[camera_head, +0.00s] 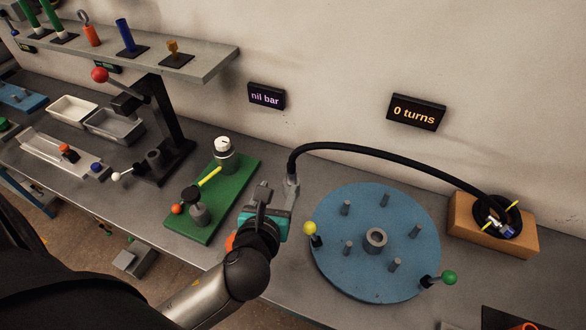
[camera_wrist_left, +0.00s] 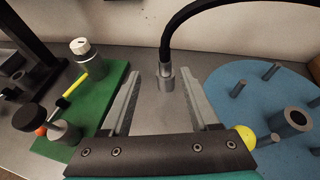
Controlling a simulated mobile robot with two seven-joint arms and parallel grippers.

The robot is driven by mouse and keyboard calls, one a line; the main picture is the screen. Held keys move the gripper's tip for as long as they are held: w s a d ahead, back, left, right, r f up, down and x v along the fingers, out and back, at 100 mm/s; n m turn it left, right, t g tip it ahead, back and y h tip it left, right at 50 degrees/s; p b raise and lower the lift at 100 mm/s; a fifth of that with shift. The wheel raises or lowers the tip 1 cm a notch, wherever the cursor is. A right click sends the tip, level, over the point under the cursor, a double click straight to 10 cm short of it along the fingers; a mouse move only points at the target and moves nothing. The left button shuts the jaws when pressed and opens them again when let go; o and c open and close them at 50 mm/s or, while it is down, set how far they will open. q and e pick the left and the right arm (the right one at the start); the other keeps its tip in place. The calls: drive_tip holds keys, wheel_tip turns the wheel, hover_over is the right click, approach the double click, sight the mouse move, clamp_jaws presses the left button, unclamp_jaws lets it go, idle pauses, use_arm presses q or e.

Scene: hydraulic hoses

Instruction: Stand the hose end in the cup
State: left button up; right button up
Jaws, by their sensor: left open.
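The black hose (camera_head: 385,153) arches from the brown block (camera_head: 462,228) on the right to a grey metal end piece (camera_head: 291,184) on the left. This end is upright at the bench, near the wall side of the blue disc. In the left wrist view the hose end (camera_wrist_left: 166,72) has a wider grey part at its foot; I cannot tell whether that is the cup. My left gripper (camera_head: 275,193) is open, its fingers (camera_wrist_left: 163,82) on either side of the hose end, with a gap on both sides. My right gripper is not in view.
A round blue plate (camera_head: 340,270) with several pegs and knobs stands to the right. A green board (camera_head: 230,205) with a yellow-handled lever lies to the left. A black press stand (camera_head: 170,130) and trays are farther left. Bare grey bench lies between board and plate.

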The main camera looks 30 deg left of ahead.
sight(293, 163)
use_arm(q)
drive_tip(key=b+x, duration=0.1)
drive_tip(key=x, duration=0.9)
drive_tip(key=shift+r+b, duration=0.1)
drive_tip(key=shift+b, duration=0.2)
drive_tip(key=x, duration=0.1)
drive_tip(key=b+x, duration=0.1)
drive_tip(key=x, duration=0.2)
drive_tip(key=shift+w+d+f, duration=0.2)
drive_tip(key=shift+w+d, duration=0.1)
drive_tip(key=shift+d, duration=0.05)
drive_tip(key=shift+w+a+f, duration=0.1)
drive_tip(key=shift+w+a, duration=0.05)
drive_tip(key=shift+w, duration=0.15)
clamp_jaws()
